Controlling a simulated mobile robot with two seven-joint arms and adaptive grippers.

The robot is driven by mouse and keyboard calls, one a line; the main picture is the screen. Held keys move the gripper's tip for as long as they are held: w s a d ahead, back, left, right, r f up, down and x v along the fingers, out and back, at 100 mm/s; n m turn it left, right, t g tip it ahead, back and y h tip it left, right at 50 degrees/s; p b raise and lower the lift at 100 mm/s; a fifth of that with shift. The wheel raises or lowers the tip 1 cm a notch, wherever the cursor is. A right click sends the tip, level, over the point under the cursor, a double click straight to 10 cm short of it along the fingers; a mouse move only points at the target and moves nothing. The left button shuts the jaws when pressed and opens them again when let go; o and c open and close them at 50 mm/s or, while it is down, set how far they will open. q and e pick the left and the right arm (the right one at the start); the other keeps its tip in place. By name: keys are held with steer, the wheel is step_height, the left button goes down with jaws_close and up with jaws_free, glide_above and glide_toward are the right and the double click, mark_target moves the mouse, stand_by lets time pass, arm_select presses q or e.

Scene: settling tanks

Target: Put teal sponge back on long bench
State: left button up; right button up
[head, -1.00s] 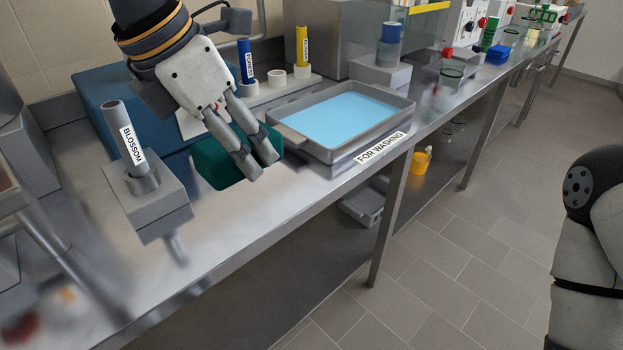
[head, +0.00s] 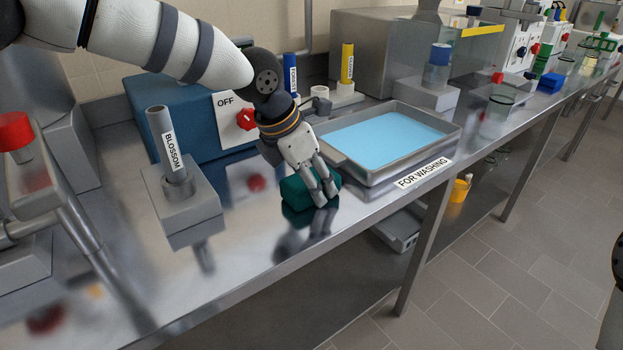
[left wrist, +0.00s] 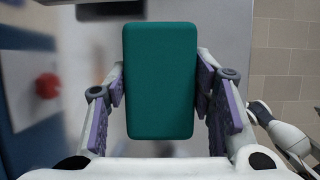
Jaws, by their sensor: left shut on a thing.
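The teal sponge (head: 297,191) is between the fingers of my left gripper (head: 324,197), in the head view just left of the washing tray. My left gripper is shut on it. In the left wrist view the sponge (left wrist: 160,80) stands as an upright block between the finger pads. The long bench (head: 250,262) is shiny metal and mirrors the sponge right below it. The sponge is very low over the bench top or touching it; I cannot tell which.
The grey tray of blue liquid (head: 447,148), labelled FOR WASHING, is close on the right. The BLOSSOM holder (head: 185,203) stands to the left. A blue box with a red OFF knob (head: 246,119) is behind. Bench top between the holder and the sponge is clear.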

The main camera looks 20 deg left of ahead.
arm_select(q)
steer(key=shift+f, duration=0.15)
steer(key=o, duration=1)
steer(key=p+v, duration=0.1)
steer(key=v, duration=1)
steer(key=shift+r, duration=0.25)
steer(key=shift+s+a+r, duration=0.15)
steer(key=shift+s+r, duration=0.05)
steer(key=shift+r, duration=0.25)
arm_select(e)
steer(key=shift+w+r+t, duration=0.3)
steer(key=shift+w+r, duration=0.4)
steer(key=shift+w, duration=0.1)
